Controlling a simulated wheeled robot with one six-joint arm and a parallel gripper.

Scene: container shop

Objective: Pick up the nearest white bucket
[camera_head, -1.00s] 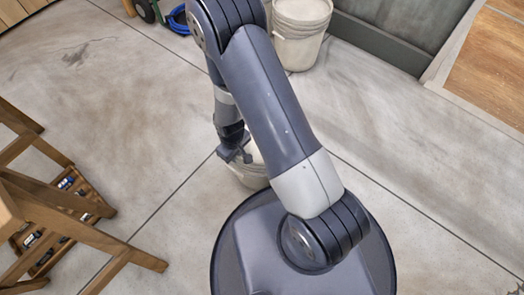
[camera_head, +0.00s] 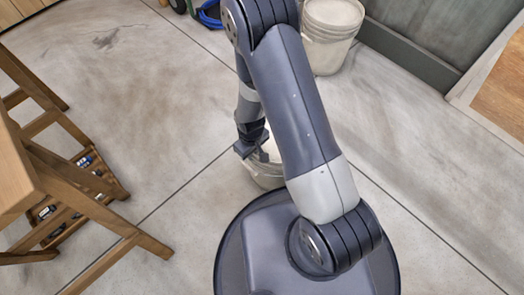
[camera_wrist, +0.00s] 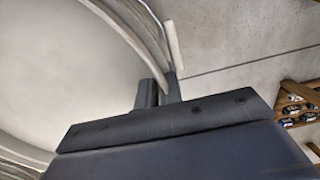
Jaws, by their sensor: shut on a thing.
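The nearest white bucket (camera_head: 264,178) is just in front of my base, partly hidden behind my arm. Its pale inside (camera_wrist: 60,70) and curved rim fill the left of the wrist view. My gripper (camera_head: 250,148) points down at the bucket's near-left rim. In the wrist view its two fingers (camera_wrist: 158,92) are shut on the rim, with the wall between them. I cannot tell whether the bucket touches the floor.
Another white bucket (camera_head: 332,30) stands farther back by a grey wall base (camera_head: 410,50). A wooden stand (camera_head: 85,200) with a tray of small items is at the left. A blue coiled hose (camera_head: 208,14) lies at the top. Concrete floor between is clear.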

